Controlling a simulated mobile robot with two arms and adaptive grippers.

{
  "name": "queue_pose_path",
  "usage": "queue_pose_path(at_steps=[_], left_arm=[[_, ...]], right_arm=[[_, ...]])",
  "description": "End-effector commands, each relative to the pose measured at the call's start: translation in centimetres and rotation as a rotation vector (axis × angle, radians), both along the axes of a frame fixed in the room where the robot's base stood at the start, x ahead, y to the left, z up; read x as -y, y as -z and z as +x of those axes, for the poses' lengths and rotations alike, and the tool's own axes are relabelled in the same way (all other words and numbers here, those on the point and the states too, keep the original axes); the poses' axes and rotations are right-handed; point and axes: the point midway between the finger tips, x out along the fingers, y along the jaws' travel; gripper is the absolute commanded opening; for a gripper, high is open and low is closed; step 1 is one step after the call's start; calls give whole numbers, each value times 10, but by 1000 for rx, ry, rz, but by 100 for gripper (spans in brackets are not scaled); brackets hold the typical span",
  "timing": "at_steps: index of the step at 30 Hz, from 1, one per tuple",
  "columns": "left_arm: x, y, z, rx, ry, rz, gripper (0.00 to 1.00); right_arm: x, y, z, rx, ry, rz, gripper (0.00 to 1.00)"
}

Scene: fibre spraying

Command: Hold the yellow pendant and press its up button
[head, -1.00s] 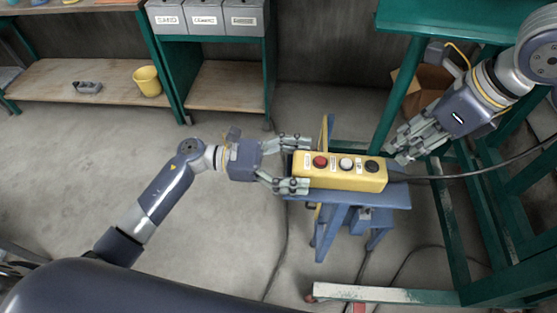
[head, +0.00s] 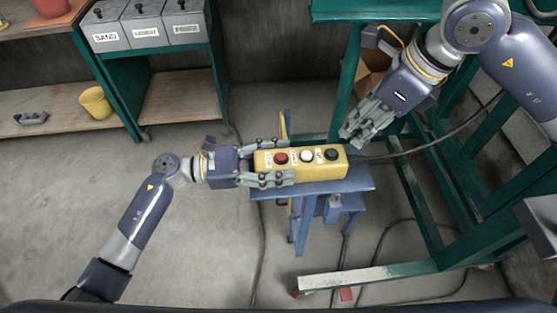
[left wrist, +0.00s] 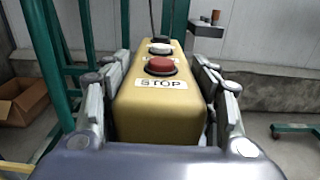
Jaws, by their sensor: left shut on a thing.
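The yellow pendant (head: 312,172) lies on a blue stand (head: 345,185), with its long side running left to right in the head view. On its top are a red button (head: 281,158), a white button (head: 306,157) and a black button (head: 331,154). In the left wrist view the red button (left wrist: 160,66) has a STOP label; the other labels are too small to read. My left gripper (head: 280,162) is shut on the pendant's left end, one finger along each side. My right gripper (head: 357,134) appears shut and empty, beyond the pendant's right end and apart from the black button.
A dark cable (head: 400,155) runs from the pendant's right end toward a green frame (head: 425,200). A green table (head: 345,10) stands behind my right arm. Shelves with grey bins (head: 150,25) and a yellow bucket (head: 95,102) are at the left.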

Motion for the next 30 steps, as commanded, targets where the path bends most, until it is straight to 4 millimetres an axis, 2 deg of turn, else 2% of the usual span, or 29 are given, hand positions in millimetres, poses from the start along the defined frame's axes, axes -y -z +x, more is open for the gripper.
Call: queue_pose_path(at_steps=[1, 3, 30], left_arm=[[0, 0, 0, 0, 0, 0, 18], [0, 0, 0, 0, 0, 0, 18], [0, 0, 0, -1, 0, 0, 18]], right_arm=[[0, 0, 0, 0, 0, 0, 13], [0, 0, 0, 0, 0, 0, 0], [0, 0, 0, 0, 0, 0, 0]])
